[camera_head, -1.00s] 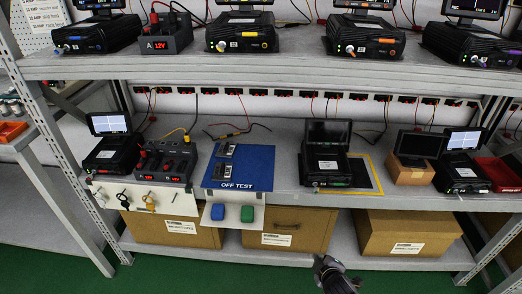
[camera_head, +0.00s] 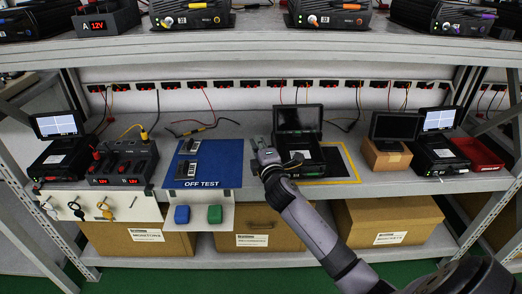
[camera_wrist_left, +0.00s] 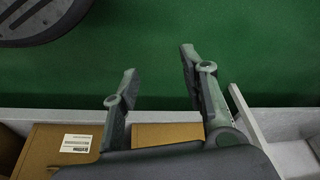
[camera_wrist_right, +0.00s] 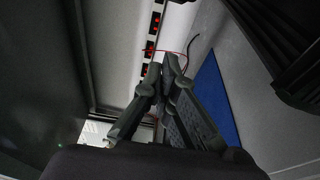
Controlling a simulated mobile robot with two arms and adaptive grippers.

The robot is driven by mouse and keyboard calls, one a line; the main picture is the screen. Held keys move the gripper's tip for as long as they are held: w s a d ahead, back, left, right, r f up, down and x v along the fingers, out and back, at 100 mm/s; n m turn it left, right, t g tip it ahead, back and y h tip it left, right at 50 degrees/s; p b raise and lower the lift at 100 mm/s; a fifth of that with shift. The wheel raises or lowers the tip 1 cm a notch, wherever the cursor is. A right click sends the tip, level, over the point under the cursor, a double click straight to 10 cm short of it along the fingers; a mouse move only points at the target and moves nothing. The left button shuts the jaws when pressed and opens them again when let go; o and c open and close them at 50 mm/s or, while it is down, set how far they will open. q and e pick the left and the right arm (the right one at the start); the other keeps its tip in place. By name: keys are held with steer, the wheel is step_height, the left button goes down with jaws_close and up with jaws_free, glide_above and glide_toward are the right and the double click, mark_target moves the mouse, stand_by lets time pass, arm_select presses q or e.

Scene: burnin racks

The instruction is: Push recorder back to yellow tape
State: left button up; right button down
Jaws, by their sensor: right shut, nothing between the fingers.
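The recorder is a black box (camera_head: 308,168) with a raised dark screen (camera_head: 298,119), on the lower shelf right of the blue mat. Yellow tape (camera_head: 335,183) outlines a dark area around its right side; bare dark surface shows between the recorder and the right tape line. The left part of the tape is hidden. My right gripper (camera_head: 259,148) is at the recorder's left side, just above the shelf; I cannot tell whether it touches. Its fingers are shut and empty in the right wrist view (camera_wrist_right: 165,75). My left gripper (camera_wrist_left: 158,62) is open and empty over the green floor.
The blue OFF TEST mat (camera_head: 228,160) holds two small devices. A small monitor on a cardboard box (camera_head: 385,160) stands to the right, and a power unit (camera_head: 125,163) to the left. The upper shelf edge (camera_head: 270,52) overhangs the workspace.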

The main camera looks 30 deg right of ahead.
mark_target(290, 129)
arm_select(q)
steer(key=shift+w+b+v, duration=0.2)
steer(key=shift+b+v, duration=0.1)
steer(key=shift+v, duration=1.15)
arm_select(e)
steer(key=shift+w+d, duration=0.4)
steer(key=shift+d, duration=0.4)
steer(key=shift+w+d, duration=0.35)
steer(key=shift+d, duration=0.4)
steer(key=shift+w+d, duration=0.4)
steer(key=shift+d, duration=0.4)
arm_select(q)
steer(key=shift+r, duration=0.15)
arm_select(e)
steer(key=s+d+p, duration=0.1)
steer(key=d, duration=0.1)
steer(key=shift+s+d+p, duration=0.3)
steer(key=shift+s+p, duration=0.1)
steer(key=s+d, duration=0.1)
steer(key=d, duration=0.1)
steer(key=s+d+p, duration=0.1)
steer(key=s+d, duration=0.1)
steer(key=shift+s+d, duration=0.15)
steer(key=shift+d, duration=0.15)
arm_select(q)
step_height(290, 129, down, 11)
steer(key=shift+s, duration=0.4)
